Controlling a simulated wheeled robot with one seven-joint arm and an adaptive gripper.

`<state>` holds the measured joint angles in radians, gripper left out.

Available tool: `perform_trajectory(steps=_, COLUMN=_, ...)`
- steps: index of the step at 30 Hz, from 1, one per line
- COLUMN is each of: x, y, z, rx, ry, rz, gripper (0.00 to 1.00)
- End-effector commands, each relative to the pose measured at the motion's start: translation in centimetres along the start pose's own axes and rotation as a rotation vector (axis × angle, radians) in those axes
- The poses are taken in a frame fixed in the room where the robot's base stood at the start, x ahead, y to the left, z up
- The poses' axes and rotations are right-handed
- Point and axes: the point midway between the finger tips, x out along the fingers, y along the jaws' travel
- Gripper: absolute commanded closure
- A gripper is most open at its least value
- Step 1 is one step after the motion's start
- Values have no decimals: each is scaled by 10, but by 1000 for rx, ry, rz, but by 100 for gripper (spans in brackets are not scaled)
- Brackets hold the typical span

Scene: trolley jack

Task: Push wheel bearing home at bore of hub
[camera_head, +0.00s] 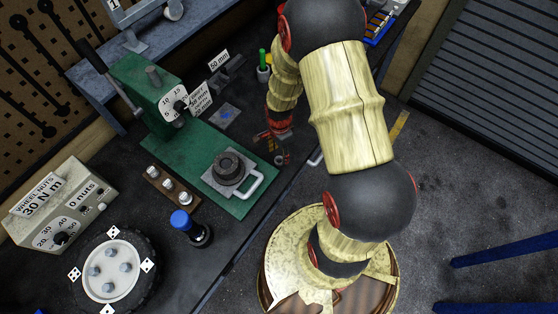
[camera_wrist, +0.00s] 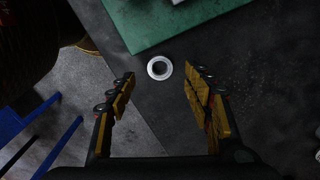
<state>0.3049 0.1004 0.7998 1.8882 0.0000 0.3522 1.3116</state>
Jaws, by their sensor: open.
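The wheel bearing appears to be the small silver ring with a dark centre (camera_wrist: 159,68) in the wrist view. It lies on the dark bench top just off the edge of the green press base. In the head view it is a small grey piece (camera_head: 281,159), partly hard to make out below my gripper. The hub looks to be the dark round part with a bore (camera_head: 229,167), on a grey plate with a handle on the press base. My gripper (camera_wrist: 160,78) is open and empty. Its fingers flank the ring in the wrist view; I see no contact. My gripper (camera_head: 272,138) is right of the hub in the head view.
The green press (camera_head: 150,88) with a dial stands behind the hub. A green-topped holder (camera_head: 263,66) stands behind my gripper.

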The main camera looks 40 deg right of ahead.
Motion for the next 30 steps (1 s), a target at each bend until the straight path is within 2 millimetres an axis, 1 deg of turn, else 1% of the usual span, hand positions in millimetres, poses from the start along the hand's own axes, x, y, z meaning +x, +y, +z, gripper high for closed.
perform_trajectory(steps=3, x=19, y=1, z=1, rx=-1, ry=-2, rz=6, gripper=49)
perform_trajectory(steps=7, x=35, y=1, z=1, rx=-1, ry=-1, rz=4, gripper=49)
perform_trajectory(steps=11, x=42, y=0, z=0, rx=-1, ry=0, rz=1, gripper=49)
perform_trajectory(steps=17, x=42, y=0, z=0, rx=-1, ry=0, rz=1, gripper=49)
perform_trajectory(steps=30, x=42, y=0, z=0, rx=-1, ry=0, rz=1, gripper=74)
